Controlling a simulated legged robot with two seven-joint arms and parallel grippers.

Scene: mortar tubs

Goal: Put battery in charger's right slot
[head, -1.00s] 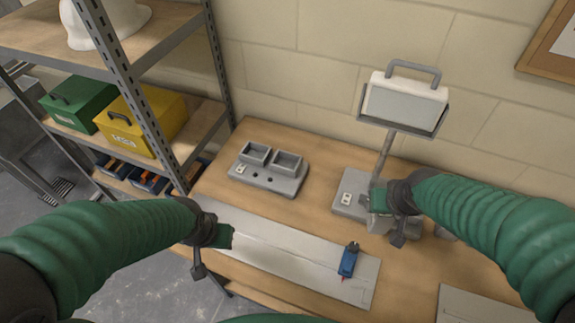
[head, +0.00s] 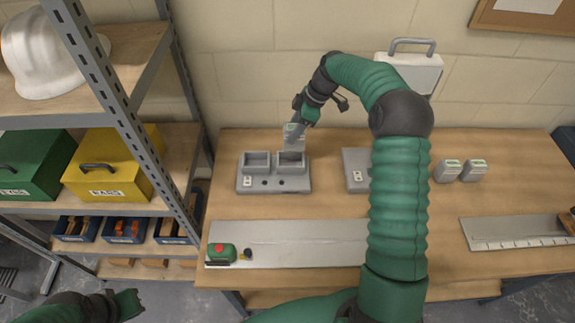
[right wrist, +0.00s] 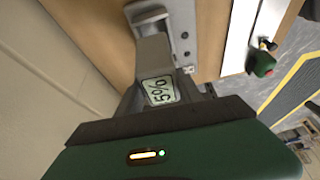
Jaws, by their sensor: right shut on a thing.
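The grey charger (head: 245,184) sits on the workbench with two square slots side by side. My right gripper (head: 297,120) is shut on a grey battery (head: 293,139) with a pale label, held upright over the right slot (head: 291,161). The battery's lower end is at the slot's mouth; I cannot tell if it is inside.
Two similar grey blocks (head: 447,172) with green labels stand on the right of the bench. A grey strip (head: 290,240) with a green tool (head: 221,254) lies in front. A shelf (head: 140,120) is at left.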

